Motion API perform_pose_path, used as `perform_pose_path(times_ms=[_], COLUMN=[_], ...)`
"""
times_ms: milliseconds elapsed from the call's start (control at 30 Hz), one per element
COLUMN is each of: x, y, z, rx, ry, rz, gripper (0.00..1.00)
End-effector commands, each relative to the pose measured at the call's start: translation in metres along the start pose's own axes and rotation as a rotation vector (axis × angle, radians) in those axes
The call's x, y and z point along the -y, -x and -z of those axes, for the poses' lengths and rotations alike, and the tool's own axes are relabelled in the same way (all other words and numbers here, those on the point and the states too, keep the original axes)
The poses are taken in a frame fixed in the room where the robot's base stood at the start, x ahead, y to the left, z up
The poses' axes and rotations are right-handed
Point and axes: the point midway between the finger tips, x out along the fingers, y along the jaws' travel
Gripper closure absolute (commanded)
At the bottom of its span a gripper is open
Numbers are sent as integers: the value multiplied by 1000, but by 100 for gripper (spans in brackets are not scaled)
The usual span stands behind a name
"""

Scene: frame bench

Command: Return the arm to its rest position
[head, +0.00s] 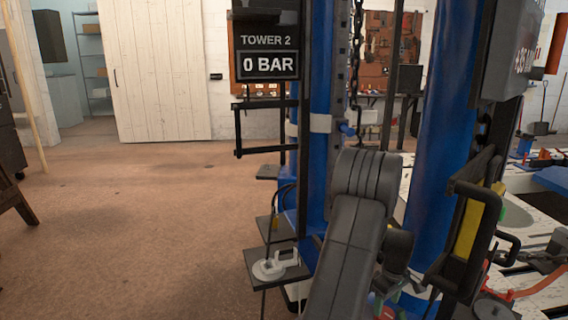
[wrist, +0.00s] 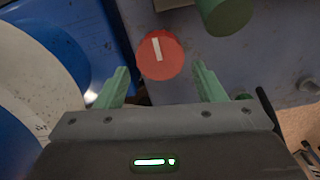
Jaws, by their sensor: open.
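My arm, dark grey and jointed, stands in the lower middle of the head view in front of the blue tower posts. My gripper (wrist: 160,86) shows in the wrist view with its two green fingers spread apart and nothing between them. A red round knob (wrist: 160,55) with a white mark lies just beyond the fingertips, on a grey panel (wrist: 190,80). I cannot tell its exact distance from the fingers. In the head view, a little green shows low behind my arm, but the fingertips are not clear there.
A display (head: 268,52) reads "TOWER 2, 0 BAR". Blue posts (head: 442,110) and a black handle (head: 470,235) stand close around my arm. A green cylinder (wrist: 225,15) sits beside the red knob. A cluttered bench (head: 535,210) is at right. The brown floor (head: 130,220) at left is open.

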Motion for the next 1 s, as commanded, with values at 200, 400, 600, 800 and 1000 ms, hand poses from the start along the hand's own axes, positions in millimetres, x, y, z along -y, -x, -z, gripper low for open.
perform_pose_path(times_ms=[200,400,600,800,1000], x=[0,0,0,0,-1], y=[-34,-47,-46,-45,-24], z=[0,0,0,0,0], rx=[1,0,0,0,-2], ry=[-1,-1,-7,-6,-1], rz=[2,1,0,0,-3], gripper=[37,37,37,37,37])
